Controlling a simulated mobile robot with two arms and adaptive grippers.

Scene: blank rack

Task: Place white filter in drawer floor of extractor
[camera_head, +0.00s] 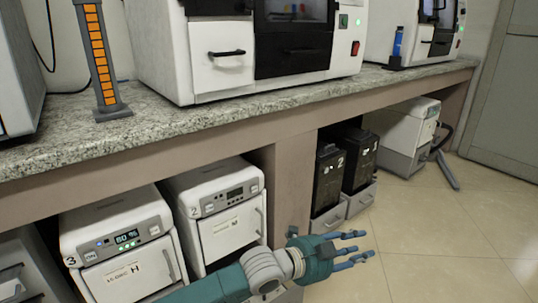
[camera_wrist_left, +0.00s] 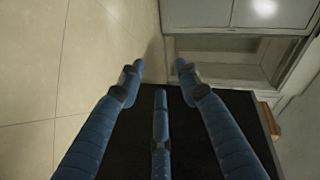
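I make out no white filter in either view. Which unit is the extractor is not clear. Two black units, labelled 2 (camera_head: 328,182) and 1 (camera_head: 359,160), stand under the counter with grey drawer-like bases, which look shut. My left gripper (camera_head: 366,244) is in front of them, low over the floor, its blue fingers pointing right. In the left wrist view its three fingers (camera_wrist_left: 158,70) are spread and empty. Beyond them are a dark surface (camera_wrist_left: 145,125) and a grey cabinet-like body (camera_wrist_left: 250,45). My right gripper is not in view.
White units numbered 3 (camera_head: 125,240) and 2 (camera_head: 220,208) stand under the granite counter (camera_head: 250,118) on the left. A white-grey machine with a hose (camera_head: 400,128) stands at the back right. A large white machine (camera_head: 160,45) is on the counter. Tiled floor (camera_head: 455,235) at right is clear.

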